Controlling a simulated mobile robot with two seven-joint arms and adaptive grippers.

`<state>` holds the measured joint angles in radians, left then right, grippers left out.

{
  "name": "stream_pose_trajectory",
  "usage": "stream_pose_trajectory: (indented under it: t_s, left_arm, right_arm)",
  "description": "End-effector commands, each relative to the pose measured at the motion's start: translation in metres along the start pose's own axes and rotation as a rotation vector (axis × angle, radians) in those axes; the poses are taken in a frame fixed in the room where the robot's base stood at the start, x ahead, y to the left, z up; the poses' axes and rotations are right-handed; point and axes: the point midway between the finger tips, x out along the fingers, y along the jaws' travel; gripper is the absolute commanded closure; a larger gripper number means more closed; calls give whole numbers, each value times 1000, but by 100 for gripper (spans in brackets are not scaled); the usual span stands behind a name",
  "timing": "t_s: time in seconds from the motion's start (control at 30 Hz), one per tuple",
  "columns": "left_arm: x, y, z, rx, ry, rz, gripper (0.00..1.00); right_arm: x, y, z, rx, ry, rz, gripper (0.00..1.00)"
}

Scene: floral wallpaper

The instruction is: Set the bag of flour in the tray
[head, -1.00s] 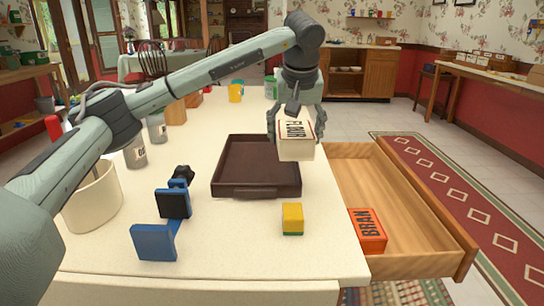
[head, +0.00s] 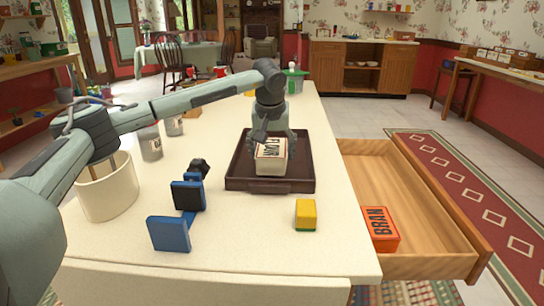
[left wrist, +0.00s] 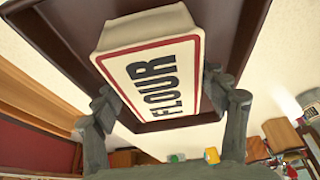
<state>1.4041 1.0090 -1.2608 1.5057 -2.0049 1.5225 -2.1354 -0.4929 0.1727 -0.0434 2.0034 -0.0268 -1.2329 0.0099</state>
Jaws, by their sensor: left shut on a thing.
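The bag of flour (head: 271,163) is a white block with a red-bordered label reading FLOUR. My left gripper (head: 271,140) is shut on it from above, with one finger on each side. The brown tray (head: 240,183) lies on the counter, and the bag is within its outline in the head view. In the left wrist view the bag (left wrist: 150,62) stands between the fingers, with the tray (left wrist: 240,30) behind it. I cannot tell whether the bag's base touches the tray floor. My right gripper is not in view.
A yellow and green block (head: 306,214) sits in front of the tray. A blue clamp-like object (head: 188,195) and a cream crock (head: 107,190) stand to the left. An open wooden drawer (head: 410,225) at the right holds an orange BRAN box (head: 380,229).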

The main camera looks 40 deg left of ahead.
Motion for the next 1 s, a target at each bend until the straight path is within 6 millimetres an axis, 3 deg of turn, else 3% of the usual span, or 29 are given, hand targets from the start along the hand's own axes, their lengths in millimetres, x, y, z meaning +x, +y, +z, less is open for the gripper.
stream_pose_trajectory:
  t_s: [0.1, 0.43, 0.47, 0.6, 1.0]
  left_arm:
    - [12, 0, 5, -1, 0, 0, 68]
    - [16, 0, 7, -1, 0, 1, 68]
    - [16, 0, 7, -1, -1, 0, 24]
    - [16, 0, 7, 0, -1, 0, 7]
    - [11, 1, 5, -1, 1, 1, 7]
  right_arm:
    - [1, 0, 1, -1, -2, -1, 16]
    - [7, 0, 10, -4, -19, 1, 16]
    - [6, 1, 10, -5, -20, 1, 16]
    - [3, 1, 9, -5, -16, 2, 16]
    - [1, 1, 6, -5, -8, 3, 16]
